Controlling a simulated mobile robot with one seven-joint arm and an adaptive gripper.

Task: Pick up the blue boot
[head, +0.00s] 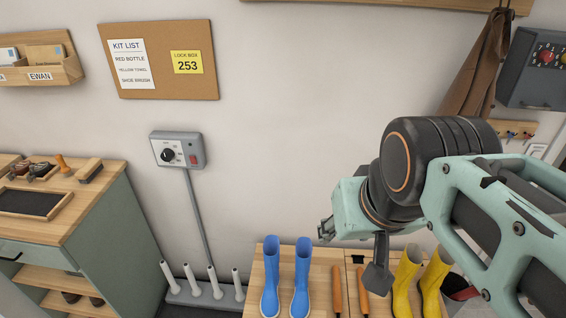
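A pair of blue boots stands upright at the bottom centre of the head view, side by side on a light wooden surface (321,268). These are a left blue boot (271,272) and a right blue boot (302,273), with pale soles. My gripper (326,230) is to the right of the boots in the picture and appears higher than them, apart from both. Its fingers are small, dark and mostly hidden by my wrist, so I cannot see whether they are open or what is between them.
Two orange-handled tools (337,290) lie right of the blue boots. Yellow boots (405,280) stand further right, under my arm. A rack with white pegs (205,292) is left of the boots. A green cabinet (90,235) stands at left. The wall above the boots is clear.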

